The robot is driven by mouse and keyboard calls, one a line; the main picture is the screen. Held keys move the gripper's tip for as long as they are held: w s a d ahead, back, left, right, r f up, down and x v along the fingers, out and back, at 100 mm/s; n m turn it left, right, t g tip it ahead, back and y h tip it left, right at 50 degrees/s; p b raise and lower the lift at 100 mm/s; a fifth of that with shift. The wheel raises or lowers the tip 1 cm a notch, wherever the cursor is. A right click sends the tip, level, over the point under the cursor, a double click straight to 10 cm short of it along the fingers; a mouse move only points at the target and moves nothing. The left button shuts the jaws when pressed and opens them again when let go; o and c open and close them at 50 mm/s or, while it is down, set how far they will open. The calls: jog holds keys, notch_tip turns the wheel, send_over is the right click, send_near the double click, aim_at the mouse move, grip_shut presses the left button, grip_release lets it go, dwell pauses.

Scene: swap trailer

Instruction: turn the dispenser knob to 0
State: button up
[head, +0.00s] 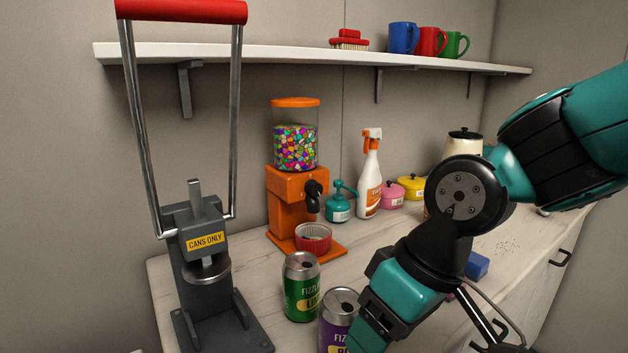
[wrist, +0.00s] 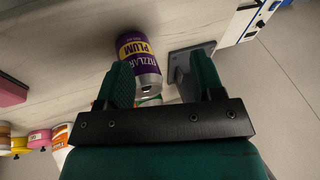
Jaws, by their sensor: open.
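The orange dispenser (head: 284,187) stands at the back of the counter, with a clear jar of colourful candy under an orange lid. Its black knob (head: 313,188) is on the front face; I cannot read its setting. A red ribbed bowl (head: 313,238) sits on its base below the knob. My gripper is mostly out of the head view, at the lower edge behind my wrist. In the wrist view my gripper (wrist: 160,75) is open, its green fingers apart. A purple plum can (wrist: 138,62) shows beyond and between the fingertips; I cannot tell whether they touch it.
A green can (head: 301,287) and the purple can (head: 338,322) stand in front of the dispenser. A grey can crusher (head: 205,270) with a raised red handle is at left. A teal pump bottle (head: 340,204) and spray bottle (head: 369,180) stand right of the dispenser. A shelf (head: 290,55) runs above.

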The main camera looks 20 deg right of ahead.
jog(key=w+d+r+m+t+h+p, duration=0.15)
jog(key=w+d+m+t+p, duration=0.3)
jog(key=w, duration=0.45)
jog(key=m+t+y+p, duration=0.2)
jog(key=t+p, duration=0.1)
jog(key=t, duration=0.9)
send_near(317, 191)
jog(key=shift+n+h, duration=0.25)
jog(key=p+x, duration=0.4)
jog(key=r+p+x, duration=0.1)
jog(key=p+x, duration=0.1)
jog(key=x, duration=0.1)
jog(key=shift+a+p, duration=0.2)
jog(key=shift+p, duration=0.15)
jog(key=shift+w+a+f+p, duration=0.15)
jog(key=shift+w+p, duration=0.5)
jog(key=shift+p, duration=0.35)
jog(key=shift+w+f+p, duration=0.25)
jog(key=shift+w+p, duration=0.2)
jog(key=shift+p, duration=0.2)
jog(key=shift+c, duration=0.3)
